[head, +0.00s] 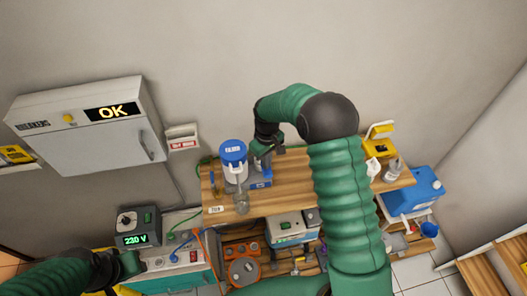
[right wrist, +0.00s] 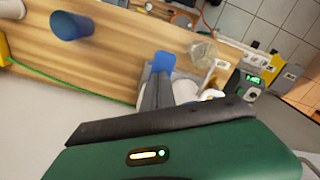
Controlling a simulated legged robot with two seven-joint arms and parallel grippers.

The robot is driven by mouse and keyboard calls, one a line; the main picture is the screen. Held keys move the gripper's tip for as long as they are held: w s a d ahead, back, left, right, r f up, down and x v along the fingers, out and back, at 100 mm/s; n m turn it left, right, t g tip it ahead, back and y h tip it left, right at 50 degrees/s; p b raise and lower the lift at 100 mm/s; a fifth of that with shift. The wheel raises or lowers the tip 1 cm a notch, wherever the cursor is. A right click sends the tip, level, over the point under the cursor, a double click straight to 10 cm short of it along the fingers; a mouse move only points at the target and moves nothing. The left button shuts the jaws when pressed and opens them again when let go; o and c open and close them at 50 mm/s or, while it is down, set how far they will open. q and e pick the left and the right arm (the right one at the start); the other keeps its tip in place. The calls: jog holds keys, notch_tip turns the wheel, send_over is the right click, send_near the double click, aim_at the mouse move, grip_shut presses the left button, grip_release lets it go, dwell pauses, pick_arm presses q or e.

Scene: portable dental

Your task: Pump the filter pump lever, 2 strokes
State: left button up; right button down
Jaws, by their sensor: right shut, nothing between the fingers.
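The filter pump (head: 232,172) stands at the left end of the wooden shelf, with a white body and a labelled blue cap. My right gripper (head: 262,153) is just right of the cap, shut and empty. In the right wrist view my shut fingers (right wrist: 158,92) point at a small blue piece (right wrist: 164,61) by the white body; I cannot tell if they touch. A blue cylinder (right wrist: 72,25) stands out over the wood there; I cannot tell which part is the lever. My left gripper (head: 131,263) is at lower left, its jaws unclear.
A clear jar (head: 241,204) stands in front of the pump. The shelf (head: 300,190) has bare wood right of it. A yellow device (head: 379,148) and a bottle (head: 392,171) stand at the right end.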

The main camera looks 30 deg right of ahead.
jog(key=shift+r+p, duration=1.25)
jog(key=shift+r, duration=0.65)
jog(key=shift+r+p, duration=0.55)
jog(key=shift+r, duration=0.25)
notch_tip(320, 180, up, 5)
jog(key=p, duration=0.3)
jog(key=shift+f, duration=0.1)
